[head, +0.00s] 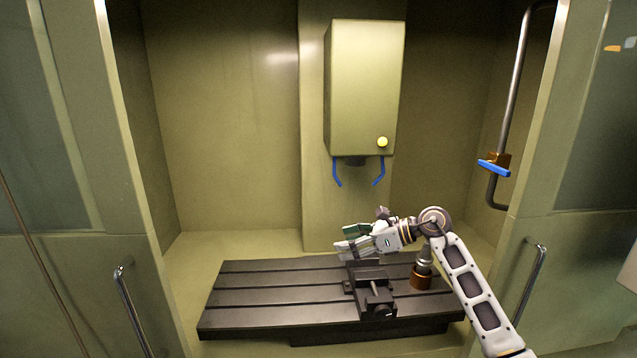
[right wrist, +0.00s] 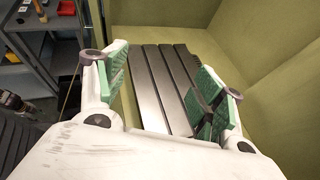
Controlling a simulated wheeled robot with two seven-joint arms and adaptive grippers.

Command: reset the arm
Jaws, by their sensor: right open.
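My right arm enters the head view from the lower right. My right gripper (head: 350,240) points left above the slotted black machine table (head: 250,292). Its green-padded fingers are apart with nothing between them. In the right wrist view, the open fingers (right wrist: 160,88) frame the slotted table (right wrist: 160,90) beyond them. A dark vise (head: 372,287) sits on the table below the gripper. A tool holder with a copper-coloured base (head: 421,277) stands to its right, partly behind my arm.
A green spindle housing (head: 362,90) with blue prongs hangs above the table. A pipe with a blue-handled valve (head: 493,168) runs along the right wall. Door handles (head: 130,310) (head: 531,283) flank the opening.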

